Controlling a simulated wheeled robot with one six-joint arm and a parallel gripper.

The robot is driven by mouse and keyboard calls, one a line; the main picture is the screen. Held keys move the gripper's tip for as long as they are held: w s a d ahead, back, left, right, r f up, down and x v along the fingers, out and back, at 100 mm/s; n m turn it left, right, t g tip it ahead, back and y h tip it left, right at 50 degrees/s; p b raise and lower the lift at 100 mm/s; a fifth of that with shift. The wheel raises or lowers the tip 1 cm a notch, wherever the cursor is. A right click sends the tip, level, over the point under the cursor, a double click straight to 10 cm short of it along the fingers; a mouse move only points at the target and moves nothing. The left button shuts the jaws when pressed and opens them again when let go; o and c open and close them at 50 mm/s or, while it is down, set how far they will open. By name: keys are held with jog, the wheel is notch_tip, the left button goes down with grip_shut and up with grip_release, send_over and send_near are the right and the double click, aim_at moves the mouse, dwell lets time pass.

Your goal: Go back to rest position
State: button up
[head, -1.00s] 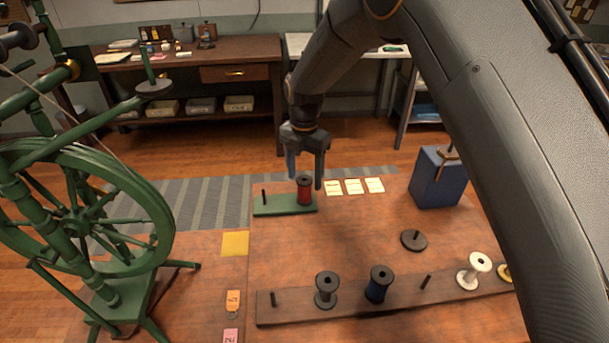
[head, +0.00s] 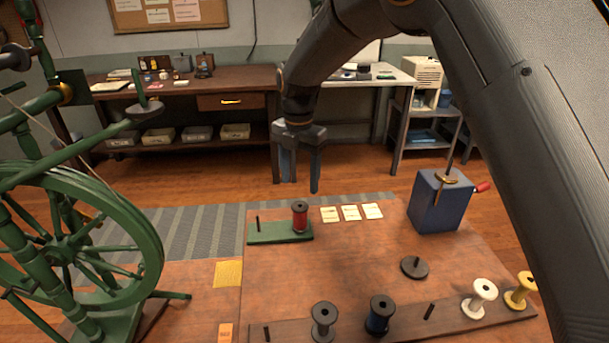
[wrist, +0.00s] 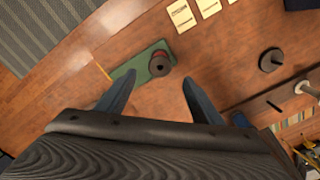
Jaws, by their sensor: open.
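My gripper (head: 301,184) is open and empty in the head view, its fingers pointing down above the far side of the table. Below it a red spool (head: 300,218) stands upright on the right part of a green base (head: 266,234), with a bare dark peg at the base's left. In the wrist view my gripper's fingers (wrist: 152,92) are spread, and the red spool (wrist: 160,64) on the green base (wrist: 128,68) lies beyond them, apart from both.
A dark rail (head: 290,332) at the front holds black, blue, white and yellow spools. A blue box (head: 438,204) with a crank stands at the right. Paper cards (head: 350,212) lie beside the green base. A green spinning wheel (head: 75,235) stands at the left.

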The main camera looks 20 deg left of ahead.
jog(key=s+d+r+m, duration=0.1)
jog(key=s+d+m, duration=0.1)
jog(key=d+m, duration=2.05)
jog(key=s+d+f+m, duration=0.1)
jog(key=s+d+m, duration=0.4)
jog(key=s+d, duration=0.3)
jog(key=s+d+f+m+t, duration=0.1)
jog(key=s+d+m, duration=0.5)
jog(key=d, duration=1)
jog(key=shift+s+f, duration=0.2)
jog(key=shift+s, duration=0.9)
jog(key=shift+a, duration=0.1)
